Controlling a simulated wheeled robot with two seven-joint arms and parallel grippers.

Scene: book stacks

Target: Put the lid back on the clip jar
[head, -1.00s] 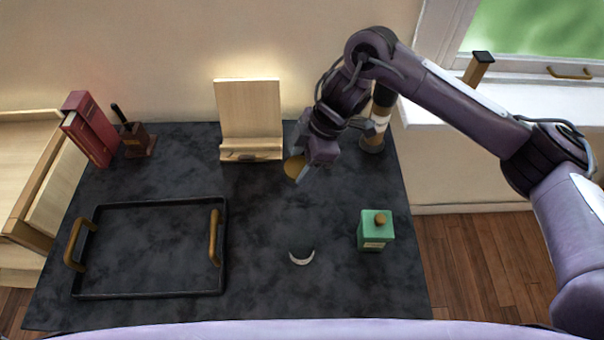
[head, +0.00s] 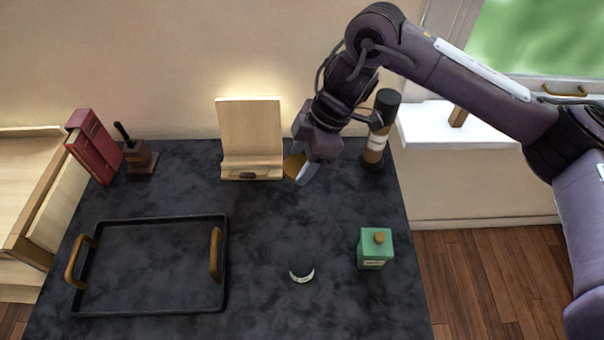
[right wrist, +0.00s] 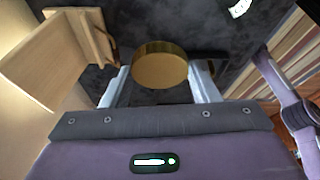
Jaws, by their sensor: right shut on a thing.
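A round gold-brown lid (head: 291,166) is held between the fingers of my right gripper (head: 299,171), above the back middle of the dark table. In the right wrist view the lid (right wrist: 160,68) sits between the two pale fingers, which are shut on it. The clip jar appears to be the small dark thing with a pale curved label (head: 302,278) near the table's front; its body blends into the dark top. Its pale label (right wrist: 239,8) also shows at the wrist view's upper edge. The lid is well apart from it. My left gripper is not in view.
A black tray (head: 152,311) with brown handles lies left. A wooden stand (head: 249,130) and a dark-topped cylinder (head: 376,150) are at the back. Red books (head: 94,146) and a pen holder (head: 139,157) stand back left.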

